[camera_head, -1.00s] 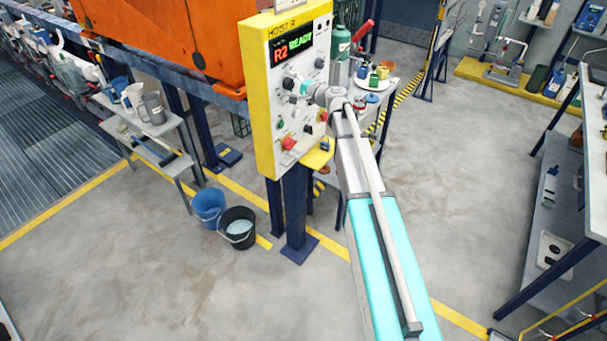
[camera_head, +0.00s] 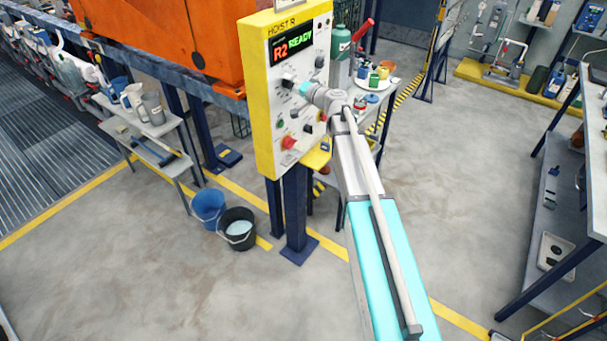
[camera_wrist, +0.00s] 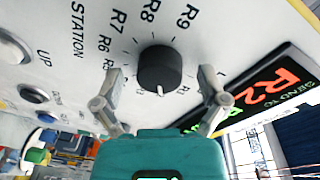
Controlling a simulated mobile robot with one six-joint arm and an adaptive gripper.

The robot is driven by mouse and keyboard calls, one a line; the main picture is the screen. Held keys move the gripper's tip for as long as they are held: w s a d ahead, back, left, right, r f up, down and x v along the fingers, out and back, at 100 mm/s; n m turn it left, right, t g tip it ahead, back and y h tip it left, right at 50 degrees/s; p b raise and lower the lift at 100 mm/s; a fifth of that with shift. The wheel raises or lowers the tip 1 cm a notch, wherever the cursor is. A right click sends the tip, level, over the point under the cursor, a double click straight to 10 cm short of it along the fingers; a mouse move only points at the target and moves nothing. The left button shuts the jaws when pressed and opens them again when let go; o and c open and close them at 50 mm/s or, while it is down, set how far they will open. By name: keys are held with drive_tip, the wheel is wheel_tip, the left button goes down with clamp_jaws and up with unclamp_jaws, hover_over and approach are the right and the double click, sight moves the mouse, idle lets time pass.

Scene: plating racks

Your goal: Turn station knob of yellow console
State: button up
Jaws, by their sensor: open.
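The yellow console (camera_head: 264,110) stands on a dark blue post, with a white face and a display reading R2 READY. Its station knob (camera_wrist: 160,68) is black and round in the wrist view, with a white pointer mark at its lower edge. Labels R6 to R9 and STATION show around it. My gripper (camera_wrist: 160,74) is open, one finger on each side of the knob with a visible gap. I cannot tell how far the fingertips are from the panel. In the head view my gripper (camera_head: 304,89) is small beside the console face.
Other controls on the face include an UP button (camera_wrist: 16,48) and a red button (camera_head: 289,143). A blue bucket (camera_head: 208,205) and a black bucket (camera_head: 237,228) stand on the floor to the left. A cluttered side table (camera_head: 372,98) stands behind my arm. The foreground floor is clear.

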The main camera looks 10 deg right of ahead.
drive_tip(key=shift+n, duration=0.7)
drive_tip(key=v, duration=1.4)
drive_tip(key=s+a+f+n+g+h+b, duration=0.1)
drive_tip(key=s+a+f+g, duration=0.3)
drive_tip(key=f, duration=0.5)
drive_tip(key=s+a+f+n+g+h+b, duration=0.2)
drive_tip(key=s+a+f+g+b, duration=0.2)
drive_tip(key=s+f, duration=0.4)
drive_tip(key=shift+s+a+f+n+g, duration=0.25)
drive_tip(key=shift+s+f+n+g, duration=0.15)
drive_tip(key=shift+s, duration=0.4)
